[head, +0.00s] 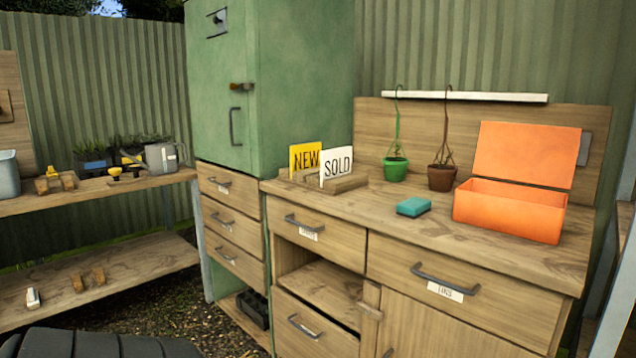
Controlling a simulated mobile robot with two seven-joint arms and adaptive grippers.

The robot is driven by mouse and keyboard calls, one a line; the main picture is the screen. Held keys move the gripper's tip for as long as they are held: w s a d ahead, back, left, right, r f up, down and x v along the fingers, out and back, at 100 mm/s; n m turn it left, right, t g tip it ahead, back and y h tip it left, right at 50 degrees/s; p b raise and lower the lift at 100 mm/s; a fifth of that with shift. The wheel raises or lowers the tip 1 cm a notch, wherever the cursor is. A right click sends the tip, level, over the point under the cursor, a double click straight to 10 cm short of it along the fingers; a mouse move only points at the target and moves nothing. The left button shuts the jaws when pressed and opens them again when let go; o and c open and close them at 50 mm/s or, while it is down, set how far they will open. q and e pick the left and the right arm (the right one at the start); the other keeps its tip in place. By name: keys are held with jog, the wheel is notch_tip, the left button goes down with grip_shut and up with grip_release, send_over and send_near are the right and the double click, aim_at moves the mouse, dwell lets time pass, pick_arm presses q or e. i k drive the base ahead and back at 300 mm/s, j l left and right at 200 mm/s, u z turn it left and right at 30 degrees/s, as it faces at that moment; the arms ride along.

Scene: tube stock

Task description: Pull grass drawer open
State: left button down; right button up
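A stack of three wooden drawers stands under the green cabinet, each with a dark bar handle and a small label: top drawer (229,190), middle drawer (232,223), bottom drawer (234,257). All three look shut. Their labels are too small to read, so I cannot tell which is the grass drawer. The bench to the right has a left drawer (335,241) with a label I cannot read clearly, and a wide right drawer (500,308) with a short label; both look shut. Neither of my grippers is in view.
The green cabinet (229,65) is shut. The bench top holds NEW (305,158) and SOLD (337,166) signs, a teal sponge (413,206), two hanging pots and an open orange box (508,212). A shelf (110,190) with plants and a watering can stands left. Gravel ground shows between.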

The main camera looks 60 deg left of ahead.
aim_at(238, 189)
jog(key=u, duration=2.4)
jog(key=i+j, duration=0.35)
jog(key=j, duration=0.3)
jog(key=i+j+z, duration=0.1)
jog(key=i+j, duration=0.3)
jog(key=j, duration=0.25)
